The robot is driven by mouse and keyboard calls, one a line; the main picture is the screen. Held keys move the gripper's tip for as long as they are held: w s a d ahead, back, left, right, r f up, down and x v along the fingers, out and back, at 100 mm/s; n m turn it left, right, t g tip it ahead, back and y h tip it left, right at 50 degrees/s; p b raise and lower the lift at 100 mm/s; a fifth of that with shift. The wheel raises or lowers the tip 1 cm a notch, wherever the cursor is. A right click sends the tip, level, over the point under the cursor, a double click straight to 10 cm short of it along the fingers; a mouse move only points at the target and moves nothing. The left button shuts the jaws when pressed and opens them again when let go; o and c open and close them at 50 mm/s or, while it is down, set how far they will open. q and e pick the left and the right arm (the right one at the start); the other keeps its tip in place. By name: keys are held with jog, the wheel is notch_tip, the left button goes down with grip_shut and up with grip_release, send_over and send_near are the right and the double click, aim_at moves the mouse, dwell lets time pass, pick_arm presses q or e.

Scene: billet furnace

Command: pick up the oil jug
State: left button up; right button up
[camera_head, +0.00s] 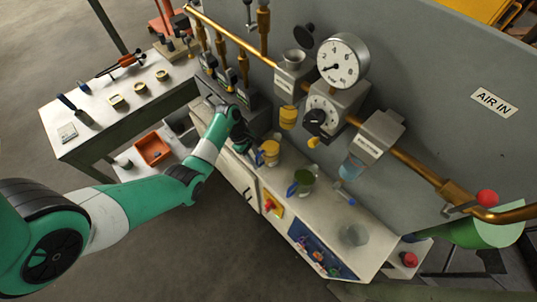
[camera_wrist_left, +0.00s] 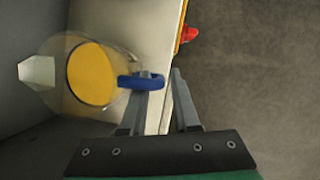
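A clear jug with yellow contents and a blue handle (camera_head: 269,152) stands on the white bench top in the head view. It fills the left of the left wrist view (camera_wrist_left: 92,74), its blue handle turned toward my left gripper. My left gripper (camera_head: 250,146) is close beside this jug. In the left wrist view its two fingers (camera_wrist_left: 160,88) are apart, with the end of the blue handle reaching in near their tips. I cannot tell whether they touch it. A second jug with green contents (camera_head: 303,181) stands to the right. My right gripper is out of view.
The white bench (camera_head: 285,214) runs beside a grey panel with brass pipes and a pressure gauge (camera_head: 342,61). A side table (camera_head: 106,100) with tools and an orange bin (camera_head: 153,148) are at left.

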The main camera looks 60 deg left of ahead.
pick_arm(q)
jog(key=b+x, duration=0.1)
jog(key=x, duration=0.2)
jog(key=shift+d+f, duration=0.15)
jog(key=shift+f, duration=0.2)
grip_shut()
jog(key=shift+w+r, duration=0.1)
dwell(0.9)
